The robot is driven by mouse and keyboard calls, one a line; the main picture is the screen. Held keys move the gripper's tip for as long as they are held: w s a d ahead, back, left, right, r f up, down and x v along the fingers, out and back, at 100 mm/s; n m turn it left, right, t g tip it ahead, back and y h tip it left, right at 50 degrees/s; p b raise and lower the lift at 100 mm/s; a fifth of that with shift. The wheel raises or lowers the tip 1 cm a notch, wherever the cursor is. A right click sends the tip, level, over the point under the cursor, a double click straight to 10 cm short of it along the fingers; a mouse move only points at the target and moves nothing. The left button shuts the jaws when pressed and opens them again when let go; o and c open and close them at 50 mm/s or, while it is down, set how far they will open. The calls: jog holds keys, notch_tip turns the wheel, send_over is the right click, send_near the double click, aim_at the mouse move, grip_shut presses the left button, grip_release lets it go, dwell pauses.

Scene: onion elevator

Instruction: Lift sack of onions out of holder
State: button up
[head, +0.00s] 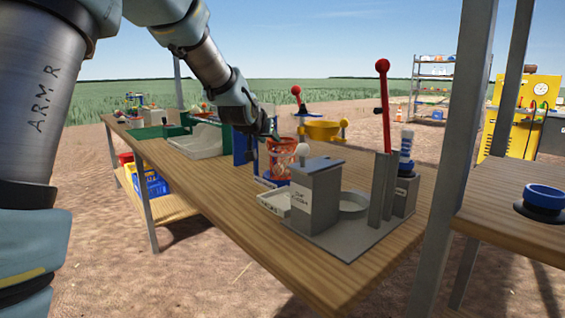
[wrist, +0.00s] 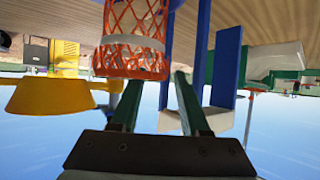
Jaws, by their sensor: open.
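The sack of onions (head: 280,160) is an orange-red net sack with a pale band, standing upright at a blue holder (head: 247,148) on the wooden table. In the wrist view, which is upside down, the sack (wrist: 133,40) fills the top middle and the blue holder (wrist: 224,65) rises beside it. My gripper (head: 274,137) is at the upper part of the sack in the head view. In the wrist view my gripper (wrist: 155,80) has two green fingers apart, pointing toward the sack. I cannot tell whether the fingers touch it.
A grey box device (head: 315,195) with a ring and a red-knobbed lever (head: 383,95) stands right of the sack. A white tray (head: 200,142) lies to the left.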

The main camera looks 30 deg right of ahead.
jog(key=shift+w+d+f, duration=0.15)
jog(key=shift+w+d, duration=0.05)
jog(key=shift+c, duration=0.4)
grip_shut()
jog(key=shift+f, duration=0.1)
dwell(0.8)
